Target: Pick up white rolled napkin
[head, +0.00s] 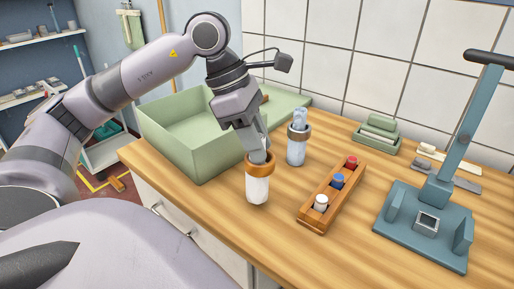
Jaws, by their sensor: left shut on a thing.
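The white rolled napkin (257,190) is an upright white cylinder with an orange-brown band around its upper end. My left gripper (259,157) points down at its top and is shut on it; the fingers hide part of the upper end. I cannot tell whether its foot touches the wooden counter (230,222). A similar grey-blue roll (296,152) with a brown band and a pale bluish tuft on top stands just behind and to the right, apart from it. My right gripper is not in view.
A wooden rack (311,222) with red, blue and white pieces lies close on the right. A green open box (195,150) stands behind left. A teal stand (440,235) is at right, green trays (376,142) at the back. The front counter is clear.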

